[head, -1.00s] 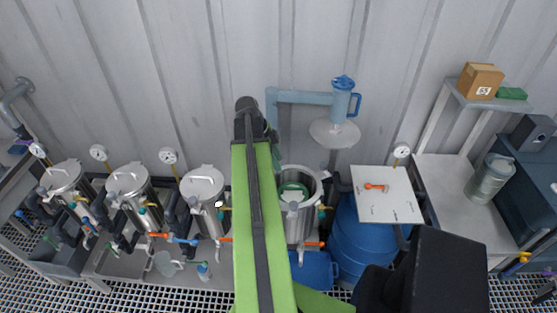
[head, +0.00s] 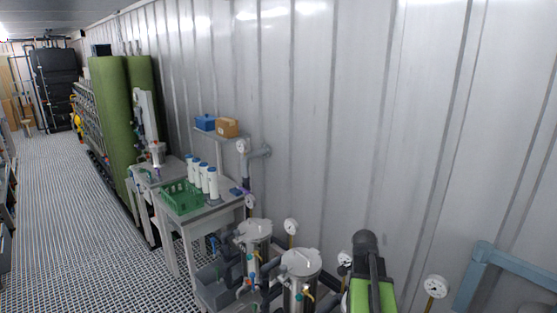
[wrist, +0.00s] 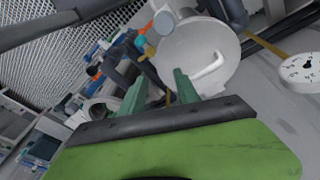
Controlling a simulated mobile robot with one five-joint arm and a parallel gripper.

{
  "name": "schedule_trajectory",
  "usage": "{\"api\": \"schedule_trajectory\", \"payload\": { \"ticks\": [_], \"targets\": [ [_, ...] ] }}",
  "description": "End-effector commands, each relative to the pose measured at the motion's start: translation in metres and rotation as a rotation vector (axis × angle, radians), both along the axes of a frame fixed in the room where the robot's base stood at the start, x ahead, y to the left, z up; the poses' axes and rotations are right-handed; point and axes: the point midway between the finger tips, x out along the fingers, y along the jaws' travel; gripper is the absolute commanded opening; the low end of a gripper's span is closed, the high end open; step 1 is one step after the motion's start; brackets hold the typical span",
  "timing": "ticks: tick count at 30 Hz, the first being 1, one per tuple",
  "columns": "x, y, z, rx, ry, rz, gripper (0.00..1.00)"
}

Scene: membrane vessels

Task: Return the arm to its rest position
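My arm shows in the head view as a green link with a black joint, low and right of centre; my gripper itself is hidden there. In the wrist view my gripper (wrist: 160,82) has two green fingers standing apart with nothing held between them. Just beyond the fingers is a steel vessel with a round lid and bar handle (wrist: 205,60). How near the fingers are to the lid, I cannot tell. In the head view two lidded steel vessels (head: 256,232) (head: 301,263) stand left of the arm.
Pressure gauges (head: 436,286) (wrist: 300,70) stand close to the arm. A blue wall bracket (head: 500,262) is at the right. A table with a green crate (head: 182,197) and white bottles (head: 203,178) stands left of the vessels. The grated aisle (head: 60,210) at the left is clear.

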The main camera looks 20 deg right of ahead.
Motion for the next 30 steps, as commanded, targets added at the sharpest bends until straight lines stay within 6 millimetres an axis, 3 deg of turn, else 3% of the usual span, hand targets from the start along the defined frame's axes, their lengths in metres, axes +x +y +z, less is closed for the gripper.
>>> {"api": "schedule_trajectory", "payload": {
  "ticks": [1, 3, 6, 10, 16, 18, 22, 25, 30],
  "targets": [
    [0.024, 0.04, -0.001, 0.027, -0.001, 0.172, 0.38],
    [0.053, 0.094, -0.003, 0.068, -0.002, 0.428, 0.38],
    [0.083, 0.17, -0.005, 0.116, -0.004, 0.773, 0.38],
    [0.104, 0.258, -0.006, 0.159, -0.008, 1.156, 0.38],
    [0.109, 0.373, -0.006, 0.2, -0.014, 1.654, 0.38],
    [0.102, 0.373, -0.039, 0.216, 0.001, 1.666, 0.38],
    [0.092, 0.372, -0.065, 0.242, 0.025, 1.658, 0.38],
    [0.087, 0.372, -0.073, 0.253, 0.037, 1.655, 0.38],
    [0.085, 0.371, -0.071, 0.26, 0.042, 1.652, 0.38]
  ]
}}
